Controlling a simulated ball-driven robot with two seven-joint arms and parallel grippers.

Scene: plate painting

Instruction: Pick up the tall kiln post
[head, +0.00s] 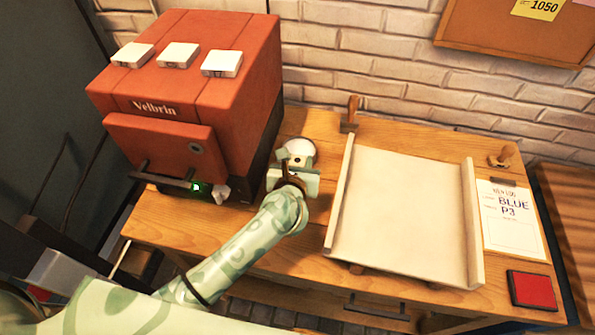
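My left arm reaches from the bottom left over the wooden bench, and my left gripper (296,168) is just right of the red kiln, left of the cream tray. Its fingers point away from the camera and are mostly hidden behind its own wrist, so whether it is open or shut does not show. A rounded white shape (299,147) shows just beyond it; I cannot tell what it is or whether it touches the gripper. I cannot make out a tall kiln post for certain; it may be hidden behind the gripper. My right gripper is not in view.
The red kiln (187,80) carries three white blocks (178,55) on top. The cream tray (474,225) with raised side walls fills the bench's middle right. A wooden-handled tool (351,112) stands behind it. A white card (512,218) and red pad (532,290) lie at right.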

